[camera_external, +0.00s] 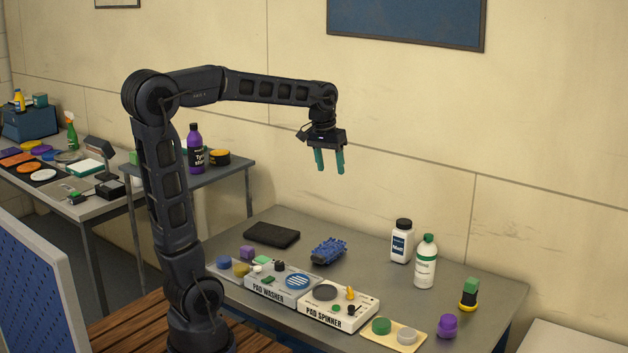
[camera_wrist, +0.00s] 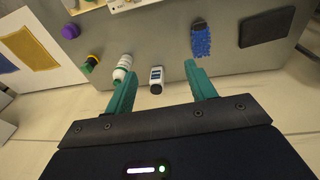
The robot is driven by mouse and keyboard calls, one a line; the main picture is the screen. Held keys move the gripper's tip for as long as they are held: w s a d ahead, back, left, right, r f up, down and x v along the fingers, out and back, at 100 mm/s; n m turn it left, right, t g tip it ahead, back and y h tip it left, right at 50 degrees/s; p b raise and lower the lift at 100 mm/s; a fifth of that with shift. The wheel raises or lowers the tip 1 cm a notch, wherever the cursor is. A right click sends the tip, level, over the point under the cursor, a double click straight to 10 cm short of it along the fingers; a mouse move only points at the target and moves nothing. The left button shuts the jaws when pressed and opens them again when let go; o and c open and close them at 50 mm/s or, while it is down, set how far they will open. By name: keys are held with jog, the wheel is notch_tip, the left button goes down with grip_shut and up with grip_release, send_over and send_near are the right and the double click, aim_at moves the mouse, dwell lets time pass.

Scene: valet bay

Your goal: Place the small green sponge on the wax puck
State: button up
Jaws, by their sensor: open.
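My gripper (camera_external: 330,167) is open and empty, high above the back of the grey table; its two teal fingers also show in the wrist view (camera_wrist: 156,78). A small green block (camera_external: 471,285) sits on a black and yellow round piece (camera_external: 467,303) at the table's right; I cannot tell whether these are the sponge and the wax puck. A flat green piece (camera_external: 262,260) lies near a purple cube (camera_external: 247,252) at the table's left.
A blue brush-like item (camera_external: 328,251) and black pad (camera_external: 271,235) lie left. The pad washer (camera_external: 283,283) and pad spinner (camera_external: 339,306) line the front. A purple knob-like piece (camera_external: 447,326) stands right.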

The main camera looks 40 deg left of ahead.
jog(key=s+a+f+t, duration=0.1)
jog(key=s+a+f, duration=0.1)
jog(key=s+a, duration=0.2)
jog(key=s+a+f+t, duration=0.1)
jog(key=s+a+f, duration=0.2)
jog(key=s, duration=0.7)
jog(key=s+a+f+t+y, duration=0.1)
jog(key=s+a+f, duration=0.2)
jog(key=s+a, duration=0.2)
jog(key=shift+s+a+f, duration=0.2)
jog(key=shift+s+a, duration=0.15)
jog(key=shift+s, duration=0.6)
